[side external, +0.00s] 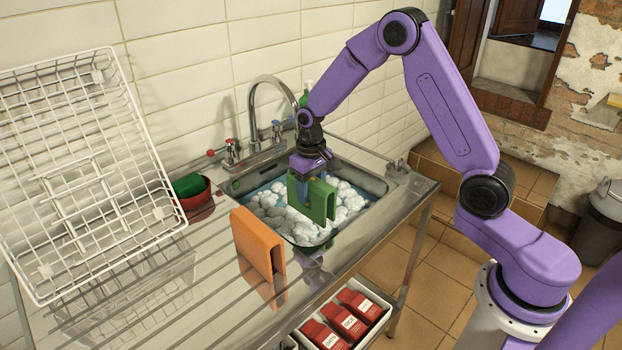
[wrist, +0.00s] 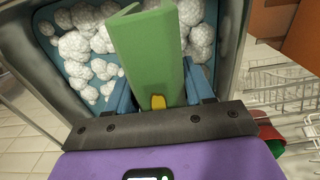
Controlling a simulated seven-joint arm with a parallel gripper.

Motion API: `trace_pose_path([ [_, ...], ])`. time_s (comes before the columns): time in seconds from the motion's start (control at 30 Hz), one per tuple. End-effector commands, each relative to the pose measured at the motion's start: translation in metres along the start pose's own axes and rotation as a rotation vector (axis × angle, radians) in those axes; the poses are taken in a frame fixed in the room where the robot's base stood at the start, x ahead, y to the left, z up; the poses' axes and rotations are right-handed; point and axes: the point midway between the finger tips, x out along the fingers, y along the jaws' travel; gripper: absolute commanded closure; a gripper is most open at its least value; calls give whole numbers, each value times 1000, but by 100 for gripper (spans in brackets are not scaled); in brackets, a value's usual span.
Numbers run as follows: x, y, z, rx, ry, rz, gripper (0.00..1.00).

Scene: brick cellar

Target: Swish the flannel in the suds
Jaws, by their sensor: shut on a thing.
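A green folded flannel (side external: 318,201) hangs from my gripper (side external: 308,180) above the sink, its lower edge close to the suds. My gripper is shut on it; the flannel (wrist: 150,55) also fills the middle of the wrist view between my blue fingers (wrist: 160,100). White suds (side external: 268,207) float on blue water in the metal sink (side external: 372,184), and the suds (wrist: 75,45) show behind the flannel in the wrist view. I cannot tell whether the flannel's lower edge touches the suds.
An orange folded cloth (side external: 258,250) stands on the steel drainboard in front of the sink. A white wire rack (side external: 85,170) leans at the left, near a red bowl (side external: 198,203) with a green sponge (side external: 188,185). A tap (side external: 253,118) rises behind the sink. Red packets (side external: 343,322) sit below.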

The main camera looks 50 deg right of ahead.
Motion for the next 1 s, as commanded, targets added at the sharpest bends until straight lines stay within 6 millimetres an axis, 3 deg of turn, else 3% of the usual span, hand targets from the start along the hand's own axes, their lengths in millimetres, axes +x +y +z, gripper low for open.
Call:
trace_pose_path([
  [1.0,105,0,0,0,-3,0,84],
])
